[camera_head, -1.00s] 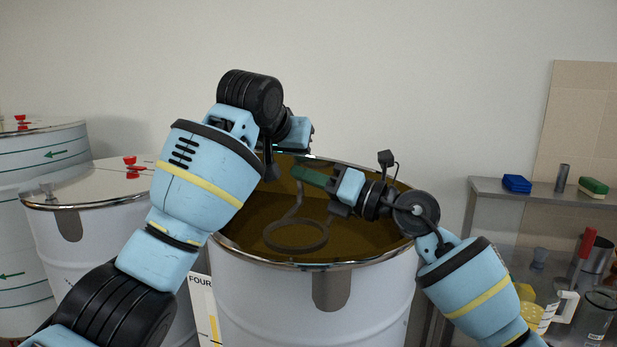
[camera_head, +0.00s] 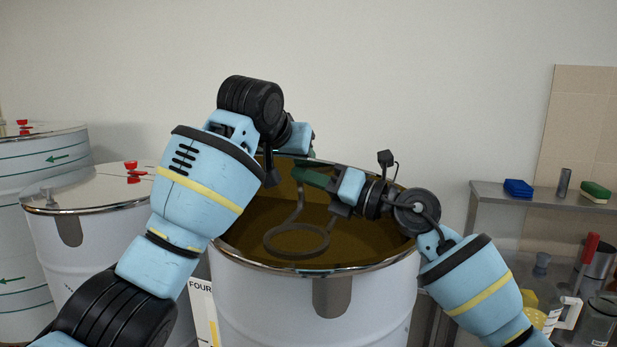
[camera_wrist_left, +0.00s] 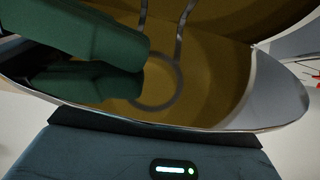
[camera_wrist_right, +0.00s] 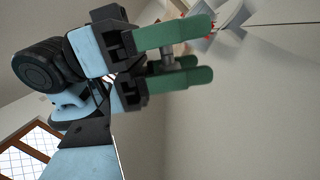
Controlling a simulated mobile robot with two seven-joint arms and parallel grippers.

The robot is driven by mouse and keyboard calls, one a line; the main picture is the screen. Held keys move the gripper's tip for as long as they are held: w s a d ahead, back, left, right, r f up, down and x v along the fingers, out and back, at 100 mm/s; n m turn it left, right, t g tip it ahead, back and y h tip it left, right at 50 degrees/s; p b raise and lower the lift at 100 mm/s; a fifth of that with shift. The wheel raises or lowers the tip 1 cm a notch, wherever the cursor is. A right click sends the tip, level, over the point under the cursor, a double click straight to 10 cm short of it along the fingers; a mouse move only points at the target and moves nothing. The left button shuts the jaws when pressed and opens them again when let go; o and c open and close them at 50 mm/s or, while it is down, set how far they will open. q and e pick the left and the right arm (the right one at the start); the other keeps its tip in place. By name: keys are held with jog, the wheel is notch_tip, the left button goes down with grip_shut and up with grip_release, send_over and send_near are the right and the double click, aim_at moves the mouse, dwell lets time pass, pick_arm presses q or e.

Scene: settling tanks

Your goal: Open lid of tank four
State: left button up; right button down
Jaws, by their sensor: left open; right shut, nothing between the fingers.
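Tank four (camera_head: 262,300) is a white drum with a shiny rim and a label reading FOUR. Its mouth shows a brown interior (camera_head: 255,215) with a grey ring on a bent rod (camera_head: 297,241); no lid lies across it. My right gripper (camera_head: 308,178) is shut and empty over the mouth, its green fingers pointing left. My left gripper is at the back rim; its fingertips are hidden in the head view. The right wrist view shows the left gripper (camera_wrist_right: 205,54) open, with a grey metal piece (camera_wrist_right: 169,55) between or behind its fingers.
A closed tank (camera_head: 98,188) with a shiny lid and red fitting stands left, another tank (camera_head: 35,190) beyond it. On the right, a metal shelf (camera_head: 540,206) holds a blue block (camera_head: 518,188) and a green one (camera_head: 595,192). Jars and tools crowd the space below.

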jog(key=shift+d+r, duration=0.2)
jog(key=shift+r, duration=0.35)
pick_arm(q)
jog(key=v, duration=1.2)
pick_arm(e)
jog(key=shift+w+f, duration=0.1)
jog(key=shift+f, duration=0.05)
